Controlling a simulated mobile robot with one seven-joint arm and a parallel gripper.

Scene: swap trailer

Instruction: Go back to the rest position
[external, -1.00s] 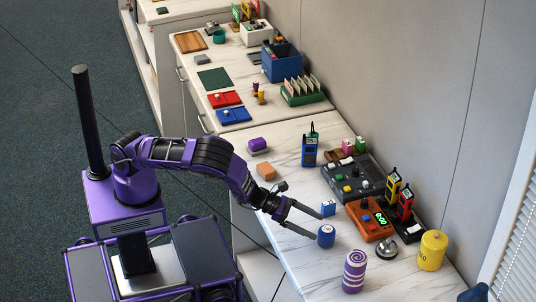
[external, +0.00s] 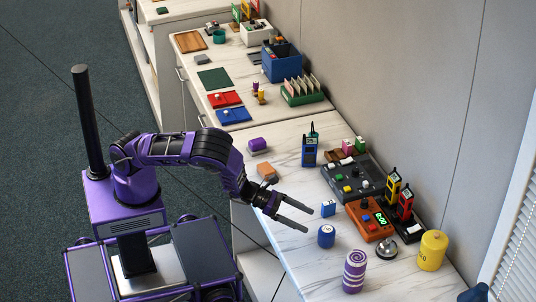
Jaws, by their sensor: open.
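My gripper (external: 309,219) is open and empty above the front edge of the near white counter. Its two grey fingers point right, toward a small blue box (external: 328,208) and a blue cylinder with a pale top (external: 326,237). I cannot tell whether the upper fingertip is clear of the box's height, but nothing sits between the fingers. My purple and black arm reaches out from my base at the left.
On the near counter (external: 300,262) stand a purple striped cylinder (external: 354,272), a yellow canister (external: 432,250), an orange device (external: 369,221), a dark control panel (external: 352,178), a blue radio (external: 309,149) and an orange block (external: 267,170). The wall bounds the back. Dark floor is free at left.

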